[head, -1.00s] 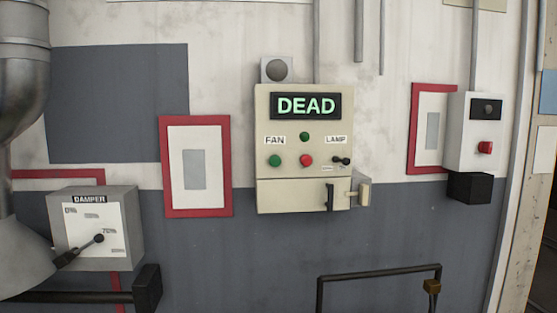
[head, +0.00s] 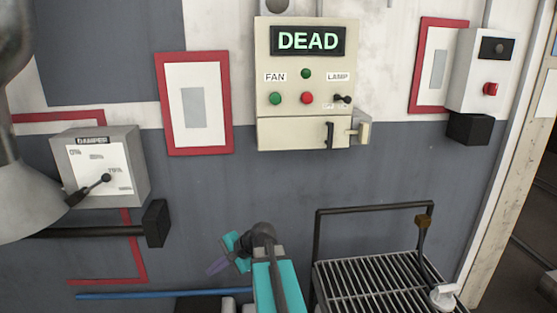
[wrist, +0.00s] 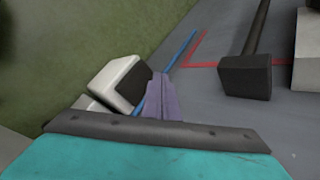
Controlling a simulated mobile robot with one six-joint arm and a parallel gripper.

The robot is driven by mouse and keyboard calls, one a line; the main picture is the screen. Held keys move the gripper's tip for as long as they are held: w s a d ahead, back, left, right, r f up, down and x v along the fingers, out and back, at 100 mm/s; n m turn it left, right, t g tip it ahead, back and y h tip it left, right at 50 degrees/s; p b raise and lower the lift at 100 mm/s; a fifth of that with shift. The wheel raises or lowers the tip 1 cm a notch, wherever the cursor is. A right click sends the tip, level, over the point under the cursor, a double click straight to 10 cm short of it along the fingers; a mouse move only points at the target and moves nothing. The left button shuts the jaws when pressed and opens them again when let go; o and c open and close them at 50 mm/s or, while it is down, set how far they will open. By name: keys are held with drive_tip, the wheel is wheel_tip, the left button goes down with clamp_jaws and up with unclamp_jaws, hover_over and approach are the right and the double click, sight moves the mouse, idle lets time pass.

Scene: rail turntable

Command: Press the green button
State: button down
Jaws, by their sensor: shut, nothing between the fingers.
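A cream control panel (head: 265,60) hangs on the wall, with its display reading "DEAD". A round green button (head: 275,98) sits at its left under the "FAN" label. My gripper (head: 215,268) is low in the head view, below and left of the panel, well apart from the button. Its purple fingers are together and empty; they also show in the wrist view (wrist: 162,98). The green button is not in the wrist view.
A small black toggle (head: 343,98) sits under "LAMP". A damper box (head: 131,140) with a lever is at left. A black-framed grated cart (head: 375,285) stands at lower right. A blue rod (head: 150,295) runs low along the wall. The wall below the panel is clear.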

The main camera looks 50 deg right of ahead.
sight(276, 99)
drive_tip(key=s+d+r+m+t+h+p, duration=0.1)
drive_tip(key=d+r+m+t, duration=0.1)
drive_tip(key=d+r, duration=0.5)
drive_tip(key=s+d+r+m+t, duration=0.1)
drive_tip(key=d+r+t, duration=0.1)
drive_tip(key=r, duration=1)
drive_tip(key=s+d+r+m+t+h+p, duration=0.1)
drive_tip(key=d+r+m, duration=0.1)
drive_tip(key=d+r, duration=0.5)
drive_tip(key=s+d+r+m+t, duration=0.1)
drive_tip(key=s+r, duration=0.2)
drive_tip(key=r, duration=0.5)
drive_tip(key=s+d+r+m+t+p, duration=0.1)
drive_tip(key=s+r, duration=0.3)
drive_tip(key=r, duration=0.5)
drive_tip(key=s+d+r+t+h+p, duration=0.1)
drive_tip(key=s+r, duration=0.3)
drive_tip(key=r, duration=0.5)
drive_tip(key=shift+r+m+t, duration=0.2)
drive_tip(key=shift+m+t, duration=0.2)
drive_tip(key=shift+t, duration=0.4)
drive_tip(key=shift+d, duration=0.1)
drive_tip(key=shift+w+d+b, duration=0.65)
drive_tip(key=shift+w+d, duration=0.75)
drive_tip(key=shift+w, duration=0.25)
drive_tip(key=shift+w+d+b, duration=0.6)
drive_tip(key=shift+w+d, duration=0.8)
drive_tip(key=shift+w, duration=0.25)
